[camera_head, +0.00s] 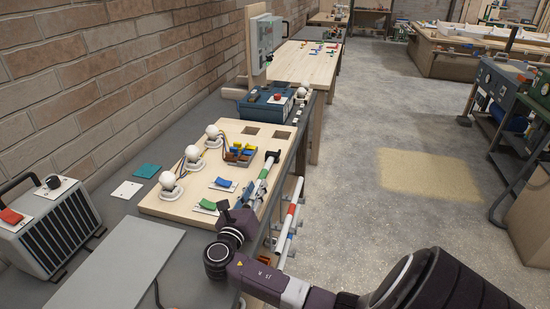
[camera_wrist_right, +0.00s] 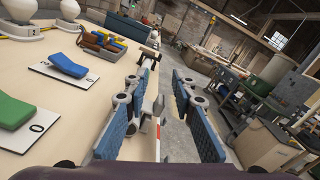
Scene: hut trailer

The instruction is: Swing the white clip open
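A pale wooden board (camera_head: 210,165) lies on the bench, with a rod (camera_head: 268,165) along its right edge. In the right wrist view, a small whitish part (camera_wrist_right: 157,104), which looks like the white clip, shows at the board's edge between my fingers. Its exact shape and how far it stands open are hard to tell. My right gripper (camera_wrist_right: 160,108) is open, with blue-padded fingers on either side of that part and no clear contact. In the head view my right gripper (camera_head: 246,206) is at the board's near right corner. My left gripper is not in view.
The board carries a green rocker switch (camera_head: 208,204), a blue rocker switch (camera_head: 223,183), white bulbs (camera_head: 172,184) and colored terminal blocks (camera_head: 240,152). A heater-like box (camera_head: 48,226) stands left. Striped rods (camera_head: 290,220) sit beside the bench's right side. Open floor (camera_head: 350,190) lies right.

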